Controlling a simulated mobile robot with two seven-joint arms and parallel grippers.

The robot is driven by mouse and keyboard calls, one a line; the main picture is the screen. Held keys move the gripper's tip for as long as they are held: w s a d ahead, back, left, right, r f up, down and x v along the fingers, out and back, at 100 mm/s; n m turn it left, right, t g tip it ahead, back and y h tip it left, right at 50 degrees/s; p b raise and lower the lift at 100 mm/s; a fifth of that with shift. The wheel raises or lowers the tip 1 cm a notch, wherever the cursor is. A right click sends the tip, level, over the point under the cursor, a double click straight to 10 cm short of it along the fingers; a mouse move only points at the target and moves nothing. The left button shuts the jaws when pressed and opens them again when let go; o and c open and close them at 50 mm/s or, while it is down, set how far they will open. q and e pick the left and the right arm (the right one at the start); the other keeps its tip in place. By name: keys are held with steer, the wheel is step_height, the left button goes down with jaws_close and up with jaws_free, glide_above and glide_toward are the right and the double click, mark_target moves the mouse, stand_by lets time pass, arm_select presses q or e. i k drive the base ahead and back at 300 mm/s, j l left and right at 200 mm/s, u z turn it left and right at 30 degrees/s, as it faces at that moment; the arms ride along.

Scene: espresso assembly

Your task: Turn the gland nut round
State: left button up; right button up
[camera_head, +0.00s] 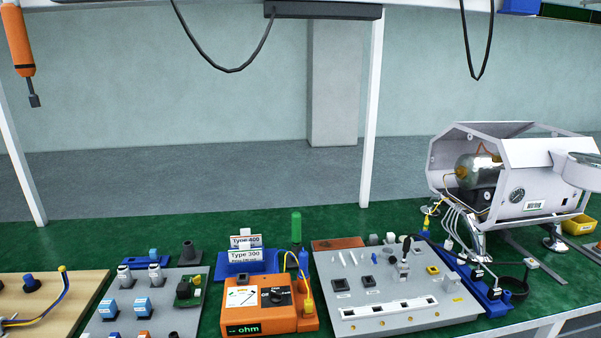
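I cannot make out which part is the gland nut; the parts are too small to tell. A white espresso machine (535,190) with an open housing stands at the right of the green table. A metal boiler (475,170) shows inside it, and several pale cables hang from its front. A grey parts board (395,318) in front holds several small black, white and yellow parts. A second grey board (135,325) at the left holds blue, grey and black parts. Neither of my grippers is in view.
An orange ohm meter (262,312) sits between the boards, with a blue holder (240,263) behind it. A wooden board (45,300) lies at far left. A blue rail (470,285) and a yellow bin (578,225) are at right. An orange tool (17,40) hangs upper left. The back table strip is mostly clear.

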mark_target(401, 265)
steer(key=i+l+u, duration=0.15)
steer(key=l+u, duration=0.2)
steer(key=l, duration=0.9)
steer(key=l+u, duration=0.35)
steer(key=l, duration=0.9)
